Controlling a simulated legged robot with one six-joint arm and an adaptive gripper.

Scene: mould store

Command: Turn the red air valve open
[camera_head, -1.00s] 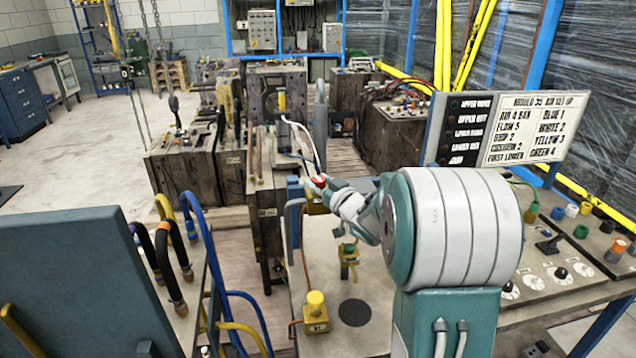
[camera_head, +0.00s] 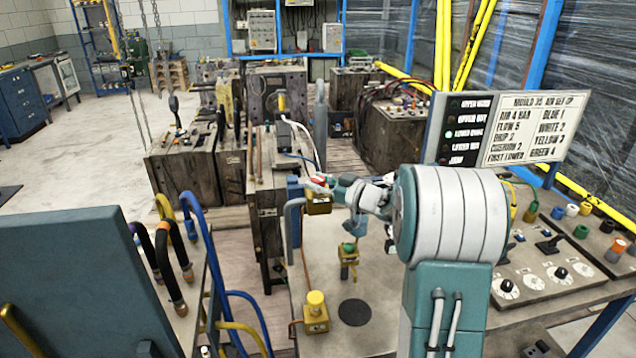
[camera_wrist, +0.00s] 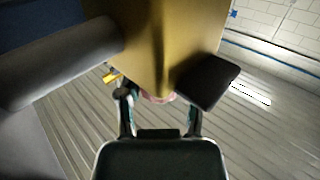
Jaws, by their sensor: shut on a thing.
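The red air valve (camera_head: 317,184) sits on top of a brass-yellow block (camera_head: 319,206) at the far end of the bench. My gripper (camera_head: 326,181) reaches in from the right and is shut on the red valve, covering part of it. In the wrist view my two fingers (camera_wrist: 160,103) stand on either side of a small patch of the red valve (camera_wrist: 158,98). The golden block (camera_wrist: 165,45) fills the top of that view and hides most of the valve. I cannot tell the valve's angle.
A grey post (camera_head: 292,222) stands just left of the valve block. A green-topped brass fitting (camera_head: 348,258) and a yellow-knobbed box (camera_head: 316,312) stand nearer on the bench. The lamp and notice board (camera_head: 508,130) and a knob panel (camera_head: 545,270) are at the right.

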